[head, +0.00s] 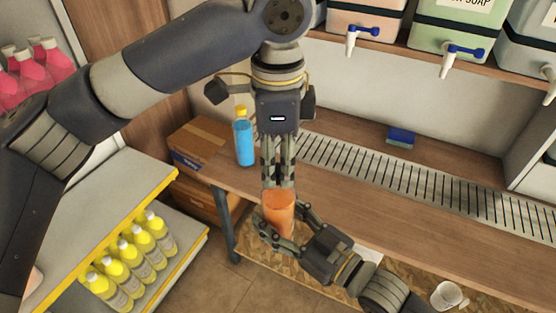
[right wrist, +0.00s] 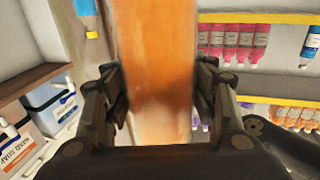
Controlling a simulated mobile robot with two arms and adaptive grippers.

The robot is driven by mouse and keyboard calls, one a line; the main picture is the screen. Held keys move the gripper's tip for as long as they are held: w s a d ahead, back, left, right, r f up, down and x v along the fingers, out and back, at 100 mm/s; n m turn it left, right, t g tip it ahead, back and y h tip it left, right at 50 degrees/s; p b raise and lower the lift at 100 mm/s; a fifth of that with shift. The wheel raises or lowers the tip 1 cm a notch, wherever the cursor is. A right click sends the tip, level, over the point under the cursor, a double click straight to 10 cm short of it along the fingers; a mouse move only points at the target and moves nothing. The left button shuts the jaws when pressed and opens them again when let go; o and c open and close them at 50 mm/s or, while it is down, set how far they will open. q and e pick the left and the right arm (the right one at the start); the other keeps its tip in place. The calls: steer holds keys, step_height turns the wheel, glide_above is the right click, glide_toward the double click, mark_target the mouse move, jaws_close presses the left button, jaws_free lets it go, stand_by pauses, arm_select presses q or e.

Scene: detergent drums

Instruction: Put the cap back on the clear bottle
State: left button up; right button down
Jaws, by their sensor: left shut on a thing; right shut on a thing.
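The clear bottle (head: 279,205), filled with orange liquid, is held above the floor in front of the counter edge. My right gripper (head: 284,227) is shut around its lower part. In the right wrist view the orange bottle (right wrist: 155,50) stands between the two fingers. My left gripper (head: 279,182) points down from above, its fingertips close together at the bottle's top. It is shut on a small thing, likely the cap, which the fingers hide. I cannot tell whether the cap touches the bottle's neck.
A blue bottle (head: 244,142) with a yellow cap stands on the wooden counter (head: 350,205) beside a cardboard box (head: 197,145). A drain grate (head: 390,175) and blue sponge (head: 401,137) lie behind. A white cup (head: 446,295) is at lower right. Yellow bottles (head: 130,255) fill the left shelf.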

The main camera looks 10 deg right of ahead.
arm_select(q)
steer(key=m, duration=0.8)
steer(key=shift+w, duration=0.15)
steer(key=m, duration=0.7)
steer(key=shift+m, duration=0.4)
steer(key=m, duration=0.7)
steer(key=shift+m, duration=0.4)
steer(key=m, duration=0.4)
steer(key=shift+m, duration=0.4)
steer(key=m, duration=0.3)
